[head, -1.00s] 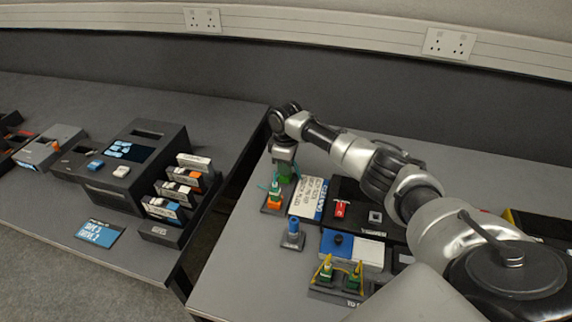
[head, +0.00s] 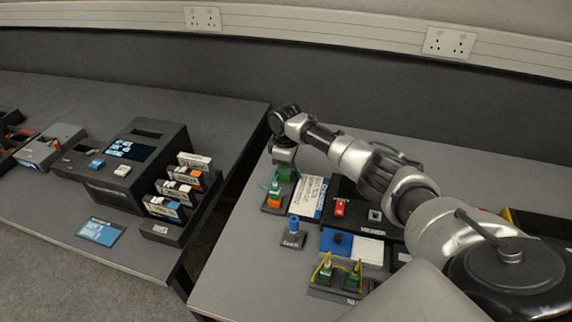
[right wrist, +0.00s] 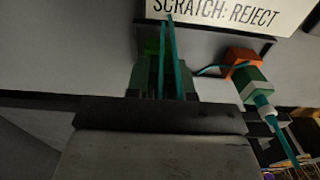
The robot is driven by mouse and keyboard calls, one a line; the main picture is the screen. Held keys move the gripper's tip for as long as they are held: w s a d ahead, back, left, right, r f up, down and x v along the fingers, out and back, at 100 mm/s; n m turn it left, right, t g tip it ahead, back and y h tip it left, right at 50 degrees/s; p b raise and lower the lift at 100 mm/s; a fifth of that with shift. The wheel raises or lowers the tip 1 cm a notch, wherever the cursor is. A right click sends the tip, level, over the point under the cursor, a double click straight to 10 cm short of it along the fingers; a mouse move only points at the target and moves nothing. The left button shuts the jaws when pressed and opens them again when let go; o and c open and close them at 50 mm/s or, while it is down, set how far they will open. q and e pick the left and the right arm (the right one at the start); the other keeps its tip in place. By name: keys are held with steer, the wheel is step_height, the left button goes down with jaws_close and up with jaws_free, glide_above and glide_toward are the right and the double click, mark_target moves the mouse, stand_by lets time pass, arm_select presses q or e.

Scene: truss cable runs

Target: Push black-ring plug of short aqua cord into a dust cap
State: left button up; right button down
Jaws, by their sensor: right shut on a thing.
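My right gripper (head: 285,166) points down over the back left of the right-hand table. In the right wrist view its fingers (right wrist: 163,88) are shut on a green plug (right wrist: 151,46) with aqua cord (right wrist: 170,50) along it. The fingers hide most of this plug, and I cannot make out a black ring. Beside it, a second green plug (right wrist: 252,86) with a pale ring sits at an orange block (right wrist: 242,60), apart from the fingers. In the head view the orange block (head: 274,201) stands on a small dark base. My left gripper is not in view.
A white label card (head: 310,196) lies just right of the gripper. A blue post on a dark base (head: 292,239), a blue-and-white block (head: 352,248) and a dark holder with green and yellow plugs (head: 338,284) stand nearer. A gap separates the left table.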

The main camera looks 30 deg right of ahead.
steer(key=shift+p, duration=0.3)
stand_by(0.4)
steer(key=c, duration=0.9)
jaws_free()
steer(key=shift+r, duration=0.1)
steer(key=shift+r+p, duration=2.4)
steer(key=shift+p, duration=0.1)
step_height(320, 180, up, 4)
steer(key=p, duration=0.4)
